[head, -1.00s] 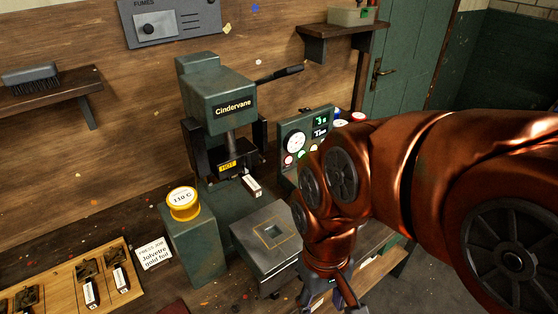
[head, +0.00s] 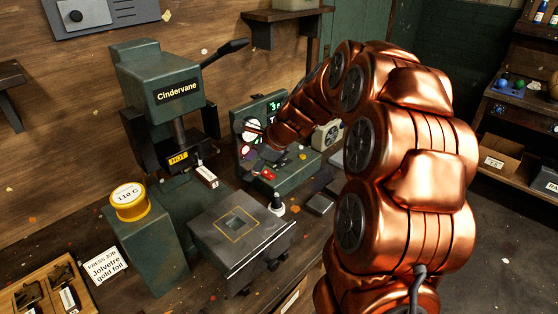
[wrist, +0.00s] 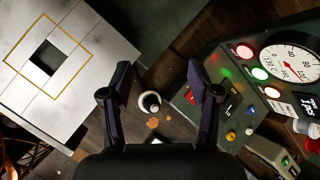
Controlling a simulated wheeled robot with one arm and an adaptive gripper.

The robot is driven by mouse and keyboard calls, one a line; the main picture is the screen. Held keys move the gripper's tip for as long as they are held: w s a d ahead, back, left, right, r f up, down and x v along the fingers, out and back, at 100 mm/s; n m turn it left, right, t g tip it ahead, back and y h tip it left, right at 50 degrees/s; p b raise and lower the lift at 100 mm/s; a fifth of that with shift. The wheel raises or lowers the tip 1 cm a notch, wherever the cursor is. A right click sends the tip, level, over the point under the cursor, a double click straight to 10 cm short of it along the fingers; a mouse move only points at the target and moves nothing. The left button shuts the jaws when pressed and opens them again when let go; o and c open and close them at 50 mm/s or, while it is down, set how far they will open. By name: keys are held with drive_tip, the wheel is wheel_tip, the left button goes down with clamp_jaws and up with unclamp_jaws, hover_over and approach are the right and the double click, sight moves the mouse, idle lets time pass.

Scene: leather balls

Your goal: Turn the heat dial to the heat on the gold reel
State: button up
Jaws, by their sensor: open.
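The gold reel (head: 131,202) is yellow, with a white top reading "110 C", and stands on a green post at the left in the head view. The control panel (wrist: 230,75) is at the right in the wrist view, with a white gauge (wrist: 290,62) with a red needle, lit buttons and small knobs. I cannot tell which part is the heat dial. In the head view my arm partly covers the panel (head: 245,172). My gripper (wrist: 158,68) is open and empty, left of the gauge in the wrist view; it also shows in front of the panel in the head view (head: 258,145).
The green press (head: 165,75) marked "Cindervane" stands behind the square metal plate (head: 215,247). A small black-and-white upright piece (head: 277,204) stands between plate and panel; it shows between my fingers in the wrist view (wrist: 150,103). A card (head: 106,265) lies at the left.

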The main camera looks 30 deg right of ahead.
drive_tip(key=w+d+f+m+t, duration=0.1)
drive_tip(key=w+d+m, duration=0.1)
drive_tip(key=d, duration=0.3)
drive_tip(key=w+d+f+m+t+h+b, duration=0.1)
drive_tip(key=w+d+f+m, duration=0.1)
drive_tip(key=d+m, duration=0.2)
drive_tip(key=w+d+f+m+t+h, duration=0.1)
drive_tip(key=w+d+m, duration=0.1)
drive_tip(key=d, duration=0.6)
drive_tip(key=shift+f+m+b, duration=0.35)
drive_tip(key=shift+f+m, duration=0.05)
drive_tip(key=shift+m, duration=0.5)
drive_tip(key=shift+d+f, duration=0.1)
drive_tip(key=shift+d, duration=0.05)
drive_tip(key=shift+p+x, duration=0.65)
drive_tip(key=shift+x, duration=3.1)
drive_tip(key=c, duration=1.1)
